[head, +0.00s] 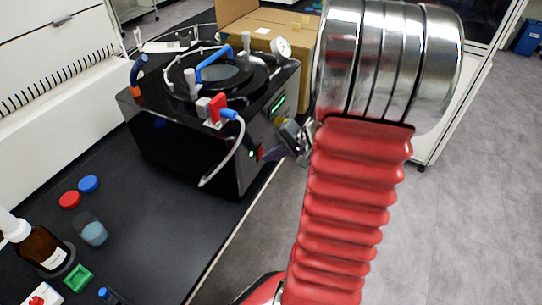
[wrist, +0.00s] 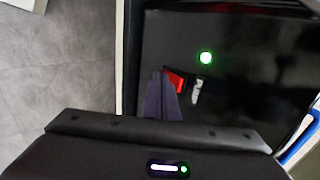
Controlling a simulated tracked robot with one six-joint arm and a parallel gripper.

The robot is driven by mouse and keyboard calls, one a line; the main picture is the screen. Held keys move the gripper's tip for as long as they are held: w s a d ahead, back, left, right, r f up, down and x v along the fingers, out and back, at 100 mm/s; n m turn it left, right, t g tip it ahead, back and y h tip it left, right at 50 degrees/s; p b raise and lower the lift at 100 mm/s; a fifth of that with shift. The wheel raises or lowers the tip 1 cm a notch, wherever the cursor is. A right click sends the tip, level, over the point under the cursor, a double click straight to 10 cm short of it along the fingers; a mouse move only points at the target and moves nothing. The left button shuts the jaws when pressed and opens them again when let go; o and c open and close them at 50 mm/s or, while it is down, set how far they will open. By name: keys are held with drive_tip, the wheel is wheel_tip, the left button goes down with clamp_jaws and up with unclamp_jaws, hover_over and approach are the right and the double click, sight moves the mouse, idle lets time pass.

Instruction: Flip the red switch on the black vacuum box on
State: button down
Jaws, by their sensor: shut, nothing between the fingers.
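The black vacuum box (head: 165,150) stands on the dark bench in the head view, and its side panel (wrist: 250,60) fills the right of the wrist view. The red switch (wrist: 175,82) shows in the wrist view, partly covered by my fingers. A green light (wrist: 206,58) glows beside it and also shows in the head view (head: 252,153). My gripper (wrist: 162,76) is shut and empty, its fingertips at the left edge of the switch.
A blue-handled round lid (head: 220,75), a gauge (head: 281,47) and a hose with a red valve (head: 217,108) are on the box. A cardboard box (head: 262,30) stands behind. A brown bottle (head: 42,248), caps and a small jar (head: 91,230) stand front left. Open floor (head: 470,200) lies right.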

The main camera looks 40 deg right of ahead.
drive_tip(key=shift+r, duration=0.15)
drive_tip(key=shift+r, duration=0.7)
drive_tip(key=shift+s, duration=0.1)
drive_tip(key=s+f+v, duration=0.1)
drive_tip(key=s+v, duration=0.1)
drive_tip(key=v, duration=1.1)
drive_tip(key=shift+d+f, duration=0.25)
drive_tip(key=shift+f, duration=0.2)
drive_tip(key=shift+f, duration=0.1)
